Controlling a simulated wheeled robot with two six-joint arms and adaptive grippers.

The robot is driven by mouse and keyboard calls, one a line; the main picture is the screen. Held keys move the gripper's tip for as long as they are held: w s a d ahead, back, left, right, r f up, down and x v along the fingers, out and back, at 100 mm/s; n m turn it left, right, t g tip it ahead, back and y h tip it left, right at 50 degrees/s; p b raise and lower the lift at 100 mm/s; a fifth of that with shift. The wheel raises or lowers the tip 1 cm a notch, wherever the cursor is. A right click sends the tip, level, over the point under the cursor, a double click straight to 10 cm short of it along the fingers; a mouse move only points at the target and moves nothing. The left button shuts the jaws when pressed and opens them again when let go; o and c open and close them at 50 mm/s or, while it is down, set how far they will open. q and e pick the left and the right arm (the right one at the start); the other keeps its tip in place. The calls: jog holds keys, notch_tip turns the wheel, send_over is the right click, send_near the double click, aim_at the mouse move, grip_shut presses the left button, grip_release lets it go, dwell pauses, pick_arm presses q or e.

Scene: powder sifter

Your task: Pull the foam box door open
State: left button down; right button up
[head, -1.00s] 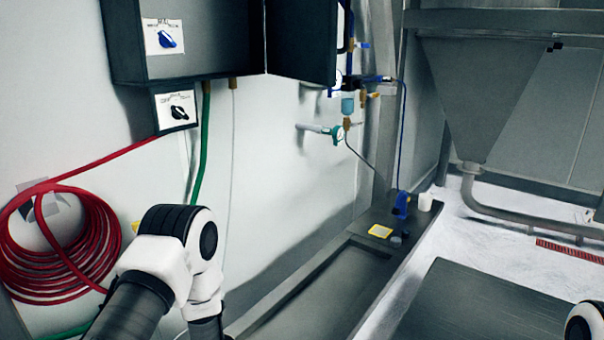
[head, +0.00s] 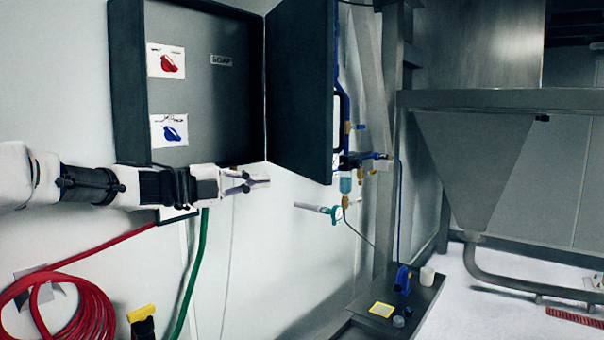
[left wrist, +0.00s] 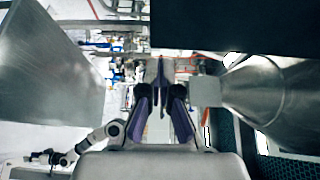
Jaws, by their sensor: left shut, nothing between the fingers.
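The foam box (head: 215,110) is a dark grey cabinet on the white wall, labelled SOAP inside, with a red and a blue knob on white plates. Its door (head: 300,95) stands swung open to the right, hinged on the box's right side. My left gripper (head: 262,182) is shut and empty, level with the box's lower edge, its tips pointing right near the door's lower hinge corner. I cannot tell whether it touches anything. In the left wrist view my gripper (left wrist: 160,100) points ahead, with a black panel above it.
A red hose coil (head: 60,305) hangs at lower left and a green hose (head: 196,270) runs down below the box. Blue pipes and a valve (head: 340,212) are on the wall to the right of the door. A steel hopper (head: 475,160) stands at right.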

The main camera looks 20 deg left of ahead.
aim_at(319, 175)
pick_arm(q)
jog(key=p+x, duration=0.4)
jog(key=x, duration=0.5)
jog(key=shift+w+d, duration=0.1)
jog(key=shift+d, duration=0.25)
jog(key=shift+r, duration=0.1)
